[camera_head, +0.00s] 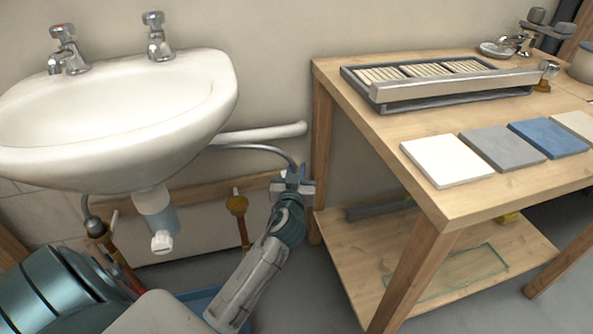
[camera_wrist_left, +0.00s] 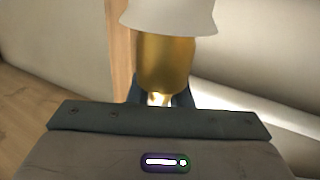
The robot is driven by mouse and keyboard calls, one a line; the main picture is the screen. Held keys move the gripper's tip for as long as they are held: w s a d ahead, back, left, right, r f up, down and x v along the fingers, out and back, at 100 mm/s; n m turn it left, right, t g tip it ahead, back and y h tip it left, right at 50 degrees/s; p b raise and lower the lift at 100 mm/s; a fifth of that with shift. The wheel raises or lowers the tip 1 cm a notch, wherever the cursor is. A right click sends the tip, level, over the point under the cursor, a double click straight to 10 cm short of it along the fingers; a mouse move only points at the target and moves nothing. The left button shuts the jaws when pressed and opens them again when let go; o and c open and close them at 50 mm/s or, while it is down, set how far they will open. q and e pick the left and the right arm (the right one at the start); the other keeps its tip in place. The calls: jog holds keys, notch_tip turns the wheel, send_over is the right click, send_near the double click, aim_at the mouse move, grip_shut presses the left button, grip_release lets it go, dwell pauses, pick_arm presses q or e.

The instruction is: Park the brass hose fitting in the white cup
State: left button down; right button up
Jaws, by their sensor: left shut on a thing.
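My left gripper (camera_head: 292,186) is shut on the brass hose fitting (camera_wrist_left: 166,64), beside the table's left leg and below sink height. It also shows in the left wrist view (camera_wrist_left: 160,98). The fitting is a smooth gold cylinder with a narrower bright end between the fingers. A pale, flared piece (camera_wrist_left: 168,14) covers its far end in the wrist view; I cannot tell whether this is the white cup. A grey hose (camera_head: 255,148) curves from behind the sink to the gripper. I cannot make out a white cup in the head view. My right gripper is not in view.
The white sink (camera_head: 120,120) is at the left, with its drain trap (camera_head: 157,218) below. The wooden table (camera_head: 400,128) at the right holds a slotted tray (camera_head: 455,83) and several flat tiles.

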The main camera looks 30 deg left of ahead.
pick_arm(q)
jog(key=c, duration=1.2)
grip_release()
jog(key=shift+c, duration=0.2)
jog(key=shift+s, duration=0.1)
jog(key=p+v, duration=0.1)
jog(key=v, duration=0.9)
jog(key=shift+s+d, duration=0.15)
jog(key=shift+s, duration=0.15)
